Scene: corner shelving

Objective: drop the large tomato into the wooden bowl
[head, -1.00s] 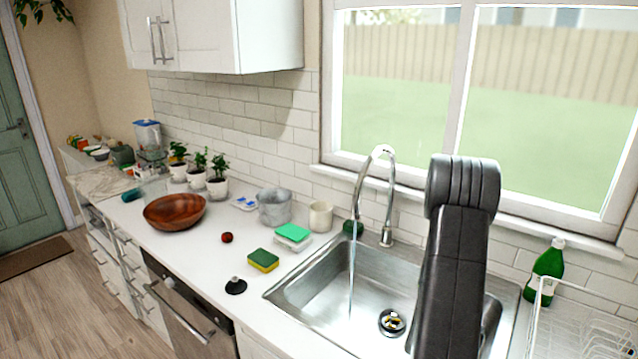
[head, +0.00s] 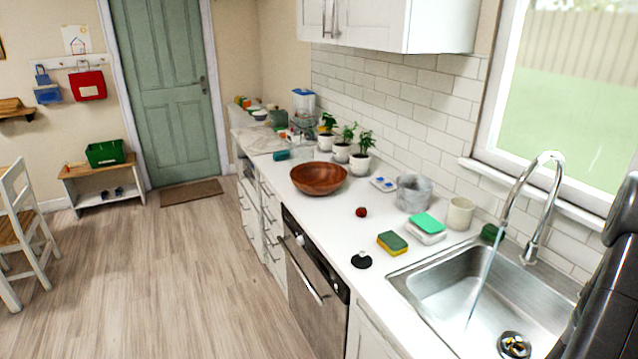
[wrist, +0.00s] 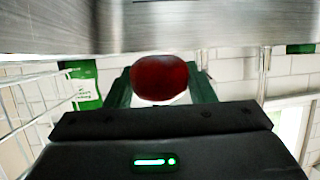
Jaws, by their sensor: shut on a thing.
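The wooden bowl (head: 319,186) stands on the white counter in the head view, in front of the potted plants. It looks empty. In the wrist view my gripper (wrist: 160,82) is shut on a large red tomato (wrist: 160,77), held between its green fingers. The gripper is not visible in the head view, where only a dark part of my arm shows at the right edge. A small red tomato (head: 361,212) lies on the counter to the right of the bowl.
Water runs from the faucet (head: 545,165) into the steel sink (head: 440,283). A sponge (head: 392,242), a black stopper (head: 361,260), a grey pot (head: 413,193) and a cream cup (head: 460,213) stand between sink and bowl. The wooden floor at left is open. A green bottle (wrist: 85,85) shows in the wrist view.

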